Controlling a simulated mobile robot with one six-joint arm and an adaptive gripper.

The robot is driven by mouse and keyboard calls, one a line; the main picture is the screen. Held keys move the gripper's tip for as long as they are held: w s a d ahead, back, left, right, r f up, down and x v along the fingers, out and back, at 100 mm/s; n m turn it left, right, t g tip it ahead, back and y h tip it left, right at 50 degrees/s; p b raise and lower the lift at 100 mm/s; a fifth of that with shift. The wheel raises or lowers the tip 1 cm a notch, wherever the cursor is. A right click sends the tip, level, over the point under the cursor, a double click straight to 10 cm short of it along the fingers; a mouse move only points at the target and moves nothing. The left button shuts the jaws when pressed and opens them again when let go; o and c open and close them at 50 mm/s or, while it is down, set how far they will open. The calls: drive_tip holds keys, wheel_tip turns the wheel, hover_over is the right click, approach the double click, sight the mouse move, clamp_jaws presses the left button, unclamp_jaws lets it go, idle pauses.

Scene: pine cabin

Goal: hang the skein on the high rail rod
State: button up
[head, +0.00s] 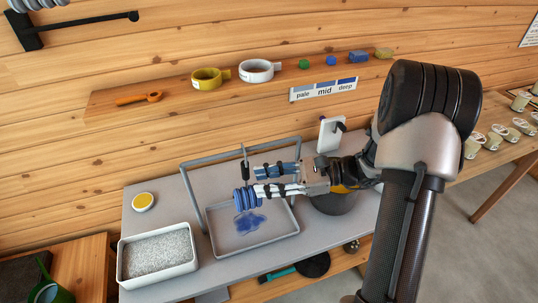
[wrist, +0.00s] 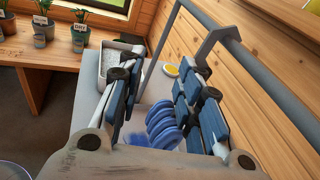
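The blue skein (head: 240,202), a bundle of thick loops, is above a grey tray (head: 288,230) with a blue stain in it. A hook (head: 245,160) hangs from the low grey rail (head: 215,158) just above the skein; their join is unclear. My gripper (head: 262,180) is open, its fingertips close to the skein. In the wrist view the skein (wrist: 168,128) shows between the two separated fingers, farther off, with no clear contact. The high rail rod (head: 90,20) is black, on a wall bracket at upper left, with grey coils (head: 35,4) near it.
The low rail's frame stands close around my gripper. A white bin of grey granules (head: 158,255) and a yellow-filled dish (head: 143,201) are at left. A dark pot (head: 335,203) stands under my wrist. Wall space below the rod is clear.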

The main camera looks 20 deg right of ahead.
drive_tip(key=w+d+f+m+t, duration=0.3)
drive_tip(key=d+m+t, duration=0.1)
drive_tip(key=d, duration=0.1)
hover_over(253, 189)
drive_tip(key=shift+s+r, duration=0.1)
drive_tip(key=shift+r, duration=0.05)
drive_tip(key=shift+c, duration=0.6)
clamp_jaws()
drive_tip(key=shift+r, duration=0.1)
drive_tip(key=shift+r, duration=0.1)
